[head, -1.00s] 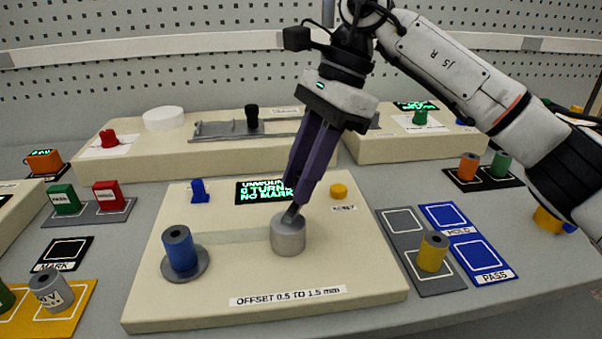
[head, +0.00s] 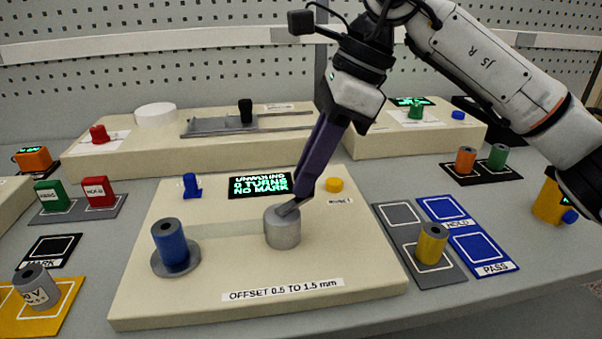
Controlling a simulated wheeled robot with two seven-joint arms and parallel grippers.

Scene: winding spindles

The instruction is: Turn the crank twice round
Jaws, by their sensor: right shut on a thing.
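My right gripper (head: 292,206) reaches down from the upper right, its purple fingers shut on the crank at the top of a grey cylinder (head: 282,232) on the cream winding board (head: 190,290). The fingers hide most of what they hold, so the crank's angle is hard to tell. A blue spool (head: 170,243) stands upright on a grey round base at the board's left. A small display (head: 262,185) behind the cylinder reads "UNWOUND 0 TURNS NO MARK". My left gripper is not in view.
A yellow knob (head: 334,185) and a blue part (head: 191,187) stand at the board's back. A yellow spool (head: 431,243) stands on a grey tray to the right, beside blue HOLD and PASS pads (head: 480,252). Raised cream blocks (head: 210,150) line the back.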

